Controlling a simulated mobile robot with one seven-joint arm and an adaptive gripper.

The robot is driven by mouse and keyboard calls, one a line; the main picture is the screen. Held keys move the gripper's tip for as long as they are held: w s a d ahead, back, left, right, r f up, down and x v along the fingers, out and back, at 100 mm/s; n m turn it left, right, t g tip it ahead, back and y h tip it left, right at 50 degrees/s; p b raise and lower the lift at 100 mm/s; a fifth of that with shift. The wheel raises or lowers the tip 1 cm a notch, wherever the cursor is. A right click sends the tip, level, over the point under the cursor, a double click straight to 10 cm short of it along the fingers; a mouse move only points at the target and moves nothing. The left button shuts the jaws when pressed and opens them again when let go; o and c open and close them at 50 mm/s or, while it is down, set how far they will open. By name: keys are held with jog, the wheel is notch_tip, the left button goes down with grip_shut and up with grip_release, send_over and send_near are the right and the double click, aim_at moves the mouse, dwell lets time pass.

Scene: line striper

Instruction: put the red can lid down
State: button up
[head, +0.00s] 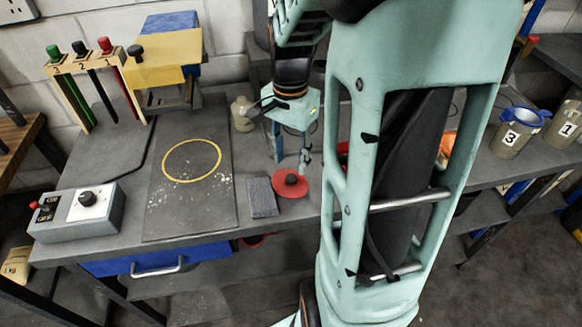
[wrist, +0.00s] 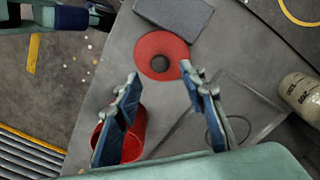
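The red can lid (head: 291,185) is a flat red disc with a dark round knob. It lies flat on the grey bench near the front edge, just right of a grey block. In the wrist view the lid (wrist: 150,42) is beyond my fingertips, with the knob roughly between them in the picture. My gripper (head: 291,160) points down over the lid's far side, with its fingers apart and nothing between them. In the wrist view my gripper (wrist: 160,78) is also spread open. A red can (wrist: 134,143) is partly hidden behind the left finger.
The grey block (head: 262,198) is close beside the lid. A dark board with a yellow ring (head: 192,142) lies to the left, with a control box (head: 78,212) beyond. My arm hides the bench middle.

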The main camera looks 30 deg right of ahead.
aim_at(291, 177)
notch_tip(291, 177, up, 7)
jog(key=shift+r, duration=0.15)
jog(key=shift+w, duration=0.1)
dwell(1.2)
